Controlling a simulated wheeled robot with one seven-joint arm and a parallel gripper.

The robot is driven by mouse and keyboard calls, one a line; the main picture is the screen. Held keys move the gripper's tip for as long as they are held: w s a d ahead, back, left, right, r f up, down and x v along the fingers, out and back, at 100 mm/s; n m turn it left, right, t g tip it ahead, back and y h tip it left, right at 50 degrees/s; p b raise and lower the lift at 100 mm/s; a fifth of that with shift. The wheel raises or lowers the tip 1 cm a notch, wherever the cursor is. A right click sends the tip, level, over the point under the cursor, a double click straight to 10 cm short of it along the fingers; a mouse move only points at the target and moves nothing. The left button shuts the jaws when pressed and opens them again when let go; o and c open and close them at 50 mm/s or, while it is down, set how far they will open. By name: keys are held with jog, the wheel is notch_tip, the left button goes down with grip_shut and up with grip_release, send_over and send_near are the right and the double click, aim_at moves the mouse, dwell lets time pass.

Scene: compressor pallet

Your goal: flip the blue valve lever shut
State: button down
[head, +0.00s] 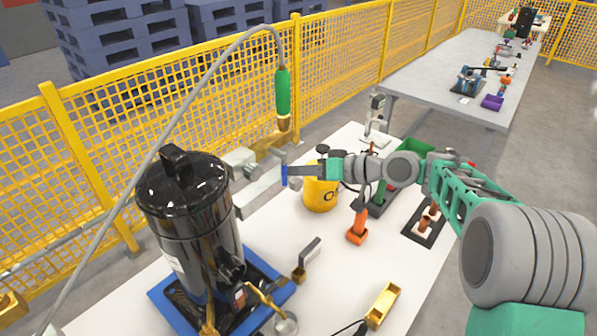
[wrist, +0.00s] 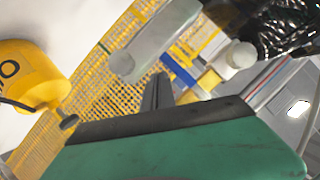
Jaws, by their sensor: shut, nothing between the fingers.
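The blue valve lever (head: 284,175) shows in the head view as a short upright blue strip below the brass valve (head: 270,144). In the wrist view, a slanted blue bar (wrist: 180,70) lies just beyond the fingertips, against yellow mesh. My gripper (head: 293,170) reaches in from the right, with its fingers shut and empty, and its tips at the lever's right side. The dark fingers also show in the wrist view (wrist: 157,90). I cannot tell whether they touch the lever. The fingers and teal gripper body hide part of what lies behind.
A black compressor (head: 190,235) stands left on a blue base. A green-handled hose (head: 283,92) hangs above the valve. A grey fitting (head: 243,163) is beside the valve. Yellow mesh fence (head: 340,60) runs behind.

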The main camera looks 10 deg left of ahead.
jog(key=w+d+b, duration=0.1)
jog(key=w+d, duration=0.2)
jog(key=d, duration=0.8)
jog(key=shift+d, duration=0.1)
